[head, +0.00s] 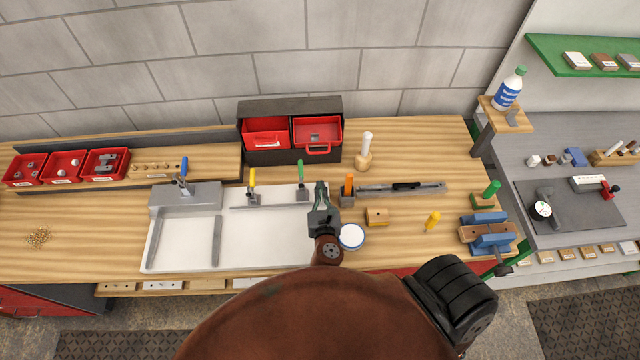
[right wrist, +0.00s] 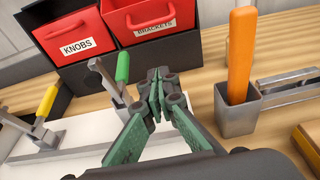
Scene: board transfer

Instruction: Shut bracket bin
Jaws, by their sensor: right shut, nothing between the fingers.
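The bracket bin (head: 318,150) is the right one of two red bins in a dark cabinet (head: 290,105) at the back of the bench. In the head view its open top shows, with a grey piece inside, and it appears to stick out from the cabinet. Its front with the BRACKETS label (right wrist: 155,32) shows in the right wrist view. My right gripper (head: 320,187) is shut and empty, in front of and below the bin and apart from it. Its green fingers (right wrist: 157,88) meet at the tips in the wrist view. My left gripper is out of view.
The knobs bin (head: 266,133) is beside the bracket bin. A green-handled clamp (head: 301,180) and an orange-handled tool (head: 349,185) in a grey holder flank my right gripper. A white-topped post (head: 365,150) stands right of the cabinet. Bench in front of the bins is partly clear.

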